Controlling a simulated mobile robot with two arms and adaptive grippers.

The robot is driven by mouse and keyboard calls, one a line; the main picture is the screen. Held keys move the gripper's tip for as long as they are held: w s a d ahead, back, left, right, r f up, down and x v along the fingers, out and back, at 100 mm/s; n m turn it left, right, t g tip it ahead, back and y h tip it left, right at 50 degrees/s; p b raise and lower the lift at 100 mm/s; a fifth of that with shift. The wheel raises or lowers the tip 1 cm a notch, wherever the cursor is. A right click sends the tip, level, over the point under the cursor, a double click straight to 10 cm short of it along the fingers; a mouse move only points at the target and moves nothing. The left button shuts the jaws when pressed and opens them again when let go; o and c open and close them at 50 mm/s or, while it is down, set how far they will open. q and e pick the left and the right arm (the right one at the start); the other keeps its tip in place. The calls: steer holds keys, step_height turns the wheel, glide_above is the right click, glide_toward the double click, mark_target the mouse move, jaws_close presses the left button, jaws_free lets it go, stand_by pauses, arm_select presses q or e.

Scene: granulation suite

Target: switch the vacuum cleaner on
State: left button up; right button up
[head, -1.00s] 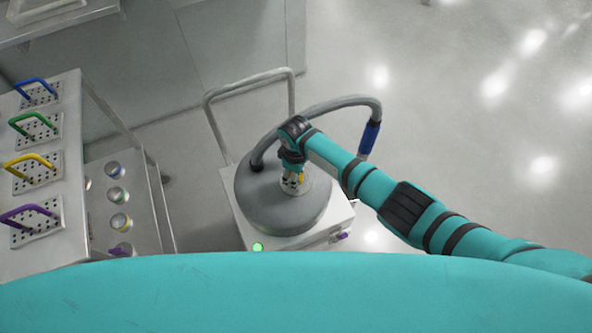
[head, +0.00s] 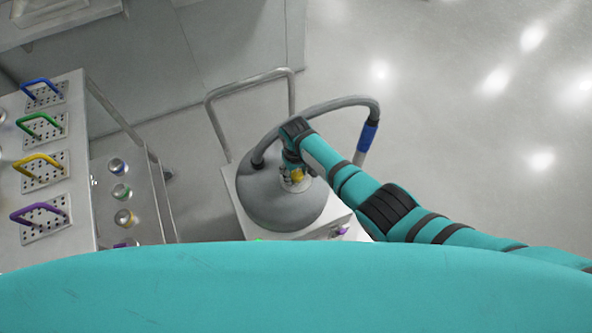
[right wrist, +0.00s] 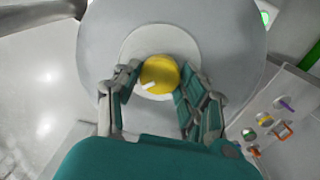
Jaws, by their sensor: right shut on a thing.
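The vacuum cleaner has a grey dome (head: 265,200) on a white wheeled base (head: 232,190), with a grey hose (head: 325,106) arching over it. On top of the dome is a yellow round knob (right wrist: 160,72) with a white mark, set in a pale disc (right wrist: 135,45). My right gripper (head: 294,176) is over the dome, shut on the yellow knob, with a finger on each side of it in the right wrist view. A green light (right wrist: 265,18) shows at the base's edge. My left gripper is out of view.
A metal trolley (head: 85,150) with blue, green, yellow and purple handled plates stands at the left. The vacuum's push handle (head: 248,82) rises behind the dome. A blue hose cuff (head: 368,135) is at the right. The floor at the right is clear.

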mark_target(296, 174)
stand_by(0.5)
steer(key=o, duration=1.2)
step_height(296, 174, up, 12)
